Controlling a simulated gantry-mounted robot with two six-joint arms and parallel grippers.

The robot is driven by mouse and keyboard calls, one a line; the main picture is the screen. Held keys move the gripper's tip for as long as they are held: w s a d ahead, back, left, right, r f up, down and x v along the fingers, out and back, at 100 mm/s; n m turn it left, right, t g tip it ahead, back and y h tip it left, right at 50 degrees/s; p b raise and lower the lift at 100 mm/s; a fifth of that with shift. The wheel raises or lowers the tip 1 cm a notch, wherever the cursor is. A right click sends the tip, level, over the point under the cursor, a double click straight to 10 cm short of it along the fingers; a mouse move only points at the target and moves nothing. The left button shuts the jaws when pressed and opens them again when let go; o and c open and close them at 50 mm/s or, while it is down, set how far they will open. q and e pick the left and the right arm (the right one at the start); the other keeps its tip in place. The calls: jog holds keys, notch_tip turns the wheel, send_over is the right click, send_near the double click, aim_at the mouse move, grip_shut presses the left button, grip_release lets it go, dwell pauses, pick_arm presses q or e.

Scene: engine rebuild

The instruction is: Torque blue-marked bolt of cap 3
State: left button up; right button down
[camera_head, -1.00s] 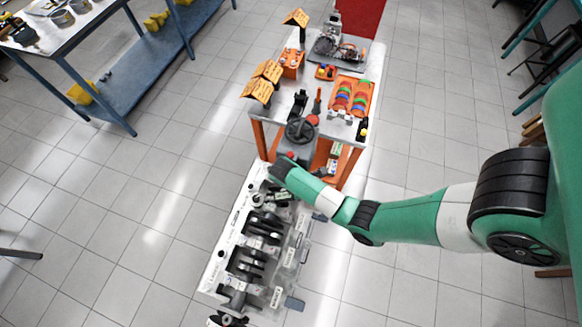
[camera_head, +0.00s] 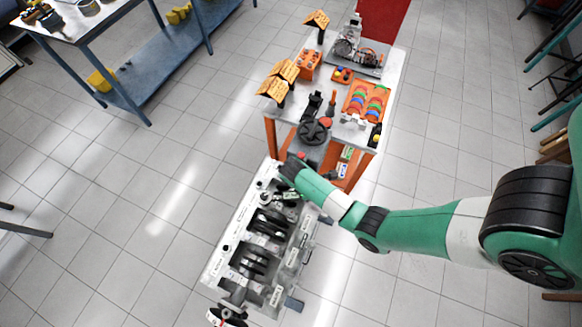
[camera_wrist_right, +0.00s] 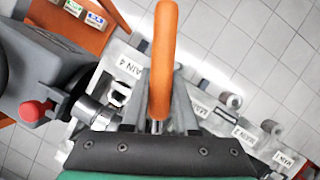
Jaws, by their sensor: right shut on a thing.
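The engine block (camera_head: 213,272) lies below the cart in the head view, with dark crank parts along its middle and white labels on its right side. In the right wrist view labels such as MAIN 4 (camera_wrist_right: 128,68) and MAIN 2 (camera_wrist_right: 243,132) show. I cannot make out cap 3's blue-marked bolt. My right gripper (camera_head: 290,166) is over the block's far end. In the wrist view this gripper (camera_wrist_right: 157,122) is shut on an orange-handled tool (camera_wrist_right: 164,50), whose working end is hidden. My left gripper is not in view.
A grey machine with a red knob (camera_wrist_right: 32,111) is close on the left in the wrist view. The orange cart (camera_head: 270,135) beyond the block carries an orange tray (camera_head: 350,112) and other parts. A blue bench (camera_head: 150,75) stands at upper left. Tiled floor left of the block is clear.

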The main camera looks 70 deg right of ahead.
jog(key=shift+w+d+n+t+h, duration=0.2)
jog(key=shift+w+d+n, duration=0.4)
jog(key=shift+d, duration=0.2)
jog(key=shift+w+d+n+t+h, duration=0.1)
jog(key=shift+w+d+n+h, duration=0.1)
jog(key=shift+w+d+n, duration=0.5)
dwell(0.8)
jog(key=shift+s+d, duration=0.1)
jog(key=shift+s, duration=0.1)
dwell(0.7)
jog(key=shift+r+p, duration=1)
jog(key=shift+p, duration=1.1)
dwell(2.7)
